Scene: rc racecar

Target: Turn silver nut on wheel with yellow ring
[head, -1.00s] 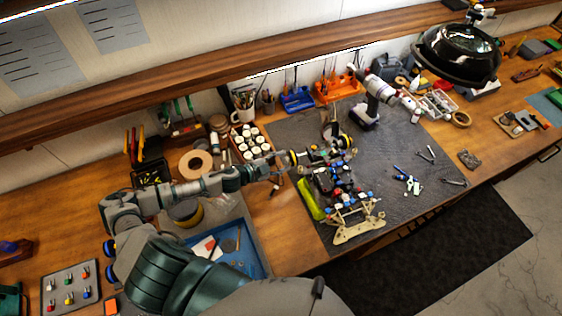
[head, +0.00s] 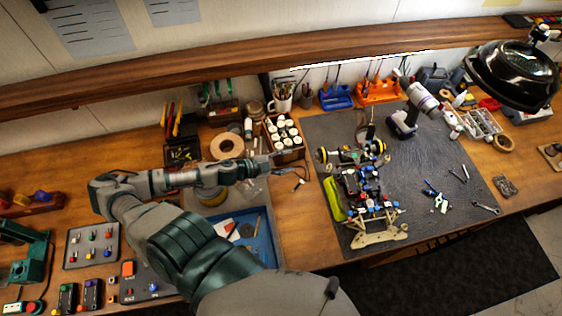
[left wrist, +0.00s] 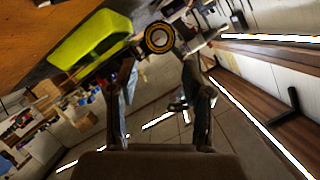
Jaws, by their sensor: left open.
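The wheel with the yellow ring (head: 321,156) is at the left rear corner of the partly built car (head: 358,190) on the dark mat. In the left wrist view the wheel (left wrist: 159,38) faces the camera as a black disc with a yellow ring, just beyond and between the fingertips. The silver nut at its centre is too small to make out. My left gripper (head: 292,166) points right toward the wheel, apart from it and a little to its left. In the left wrist view the gripper (left wrist: 158,72) is open, with nothing between its fingers. My right gripper is out of view.
A lime-green part (head: 332,199) lies along the car's left side. A box of white-lidded jars (head: 285,137) stands behind my gripper, and a blue tray (head: 250,238) lies below the arm.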

